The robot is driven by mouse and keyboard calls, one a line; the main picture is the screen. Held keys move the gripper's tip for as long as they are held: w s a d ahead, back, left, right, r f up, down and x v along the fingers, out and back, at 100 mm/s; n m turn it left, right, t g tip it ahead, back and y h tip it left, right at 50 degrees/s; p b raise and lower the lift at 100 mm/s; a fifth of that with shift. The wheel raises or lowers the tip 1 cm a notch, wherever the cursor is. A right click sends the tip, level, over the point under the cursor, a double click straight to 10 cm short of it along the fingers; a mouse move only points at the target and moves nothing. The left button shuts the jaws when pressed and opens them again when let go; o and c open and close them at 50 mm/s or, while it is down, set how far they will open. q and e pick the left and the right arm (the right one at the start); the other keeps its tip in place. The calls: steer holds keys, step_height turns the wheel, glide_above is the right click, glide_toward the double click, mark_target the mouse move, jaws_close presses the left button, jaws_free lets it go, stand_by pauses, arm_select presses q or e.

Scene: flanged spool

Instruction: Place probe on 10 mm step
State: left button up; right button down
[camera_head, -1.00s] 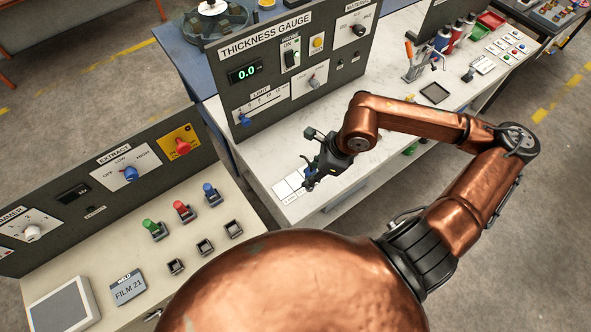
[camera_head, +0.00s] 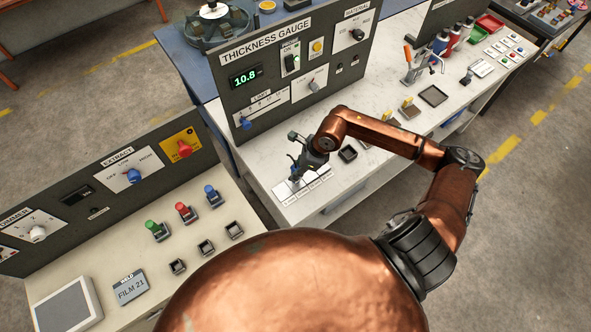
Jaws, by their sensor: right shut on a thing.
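My right gripper (camera_head: 296,178) is over the front left part of the white bench, in front of the thickness gauge panel (camera_head: 285,75). The gauge display (camera_head: 245,75) shows 10.8 in green. My left gripper is out of view.
A small black square tray (camera_head: 347,154) and yellow-topped pieces (camera_head: 408,103) stand to the right on the bench.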

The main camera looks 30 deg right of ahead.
steer(key=c, duration=1.6)
jaws_free()
steer(key=b+v, duration=0.1)
steer(key=v, duration=1.1)
steer(key=shift+r, duration=0.1)
